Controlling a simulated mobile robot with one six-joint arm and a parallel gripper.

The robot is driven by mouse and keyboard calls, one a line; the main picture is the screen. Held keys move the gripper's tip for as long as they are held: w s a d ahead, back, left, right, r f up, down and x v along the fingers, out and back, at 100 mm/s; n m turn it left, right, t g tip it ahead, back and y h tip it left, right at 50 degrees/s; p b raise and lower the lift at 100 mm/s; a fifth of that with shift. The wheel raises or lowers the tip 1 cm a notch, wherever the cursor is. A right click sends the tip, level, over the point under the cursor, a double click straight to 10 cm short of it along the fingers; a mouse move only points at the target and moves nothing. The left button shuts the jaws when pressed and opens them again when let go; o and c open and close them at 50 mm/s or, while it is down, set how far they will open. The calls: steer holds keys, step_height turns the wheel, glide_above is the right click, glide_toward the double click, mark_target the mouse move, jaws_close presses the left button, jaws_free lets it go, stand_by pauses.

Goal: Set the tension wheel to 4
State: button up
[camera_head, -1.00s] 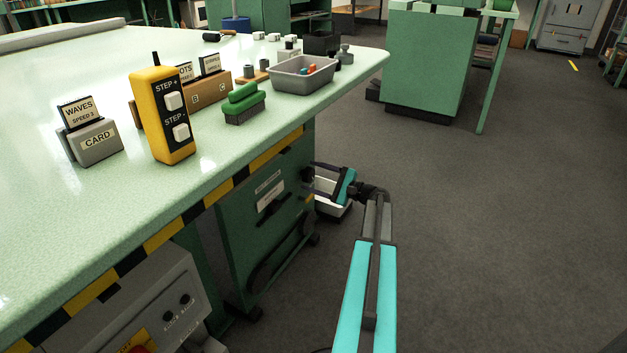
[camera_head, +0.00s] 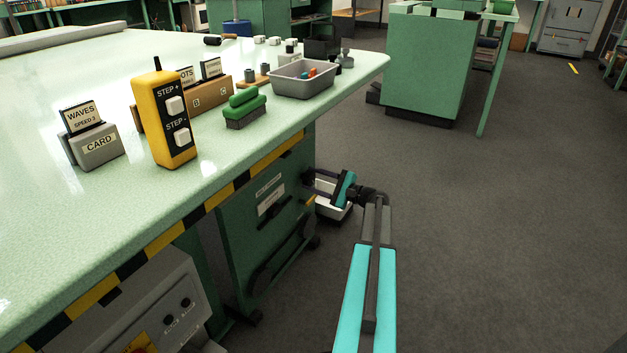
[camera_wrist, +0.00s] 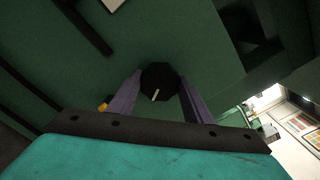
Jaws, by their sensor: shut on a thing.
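The tension wheel (camera_wrist: 160,82) is a dark, faceted knob with a white pointer line, on the green cabinet (camera_wrist: 210,45) in the wrist view. My gripper (camera_wrist: 158,88) has its two fingers on either side of the wheel and is shut on it. The white line points down and slightly left in the wrist view. No number scale can be read around the wheel. In the head view my gripper (camera_head: 318,182) reaches the cabinet's side (camera_head: 262,215) under the table, and the wheel is too small to make out there.
The table edge (camera_head: 215,197) with black and yellow stripes is above the cabinet. On the table are a yellow step remote (camera_head: 164,120), a green brush (camera_head: 244,108) and a grey tray (camera_head: 301,78). The floor at right is clear.

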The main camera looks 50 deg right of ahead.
steer(key=shift+r+m+p, duration=0.25)
steer(key=shift+m+p, duration=0.45)
steer(key=shift+p, duration=1.05)
steer(key=m+p, duration=0.3)
steer(key=p, duration=0.5)
steer(key=shift+m, duration=0.4)
steer(key=m+p, duration=0.2)
steer(key=p, duration=0.3)
steer(key=shift+m, duration=0.4)
steer(key=shift+f+m+p, duration=0.15)
steer(key=shift+m+p, duration=0.45)
steer(key=shift+p, duration=0.5)
steer(key=shift+f+m+p, duration=0.15)
steer(key=shift+m+p, duration=0.15)
steer(key=shift+p, duration=0.1)
steer(key=o, duration=1.1)
steer(key=shift+c, duration=0.2)
